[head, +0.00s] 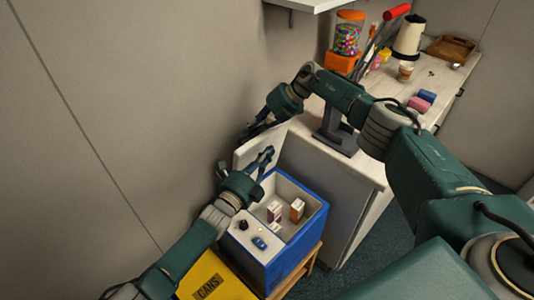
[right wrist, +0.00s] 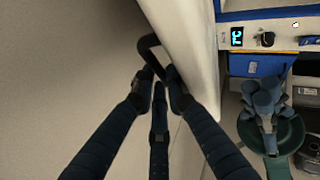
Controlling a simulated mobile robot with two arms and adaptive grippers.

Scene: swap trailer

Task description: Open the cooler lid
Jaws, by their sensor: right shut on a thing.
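The blue cooler (head: 300,240) stands low in the middle of the head view, with its white inside showing. Its white lid (head: 247,151) is raised, standing up at the far edge; its pale edge also fills the middle of the right wrist view (right wrist: 190,50). My right gripper (head: 264,127) is at the lid's outer side. In the right wrist view its fingers (right wrist: 158,88) are closed on the lid's dark handle (right wrist: 147,55). My left gripper (head: 262,161) is over the cooler beside the lid, fingers apart and empty; it also shows in the right wrist view (right wrist: 262,98).
Several small boxes (head: 297,210) are inside the cooler. A yellow CANS bin (head: 212,283) is beside it. A counter (head: 400,88) at upper right holds a candy machine (head: 347,40), a white pitcher (head: 409,37) and a wooden tray (head: 450,48). The wall is close on the left.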

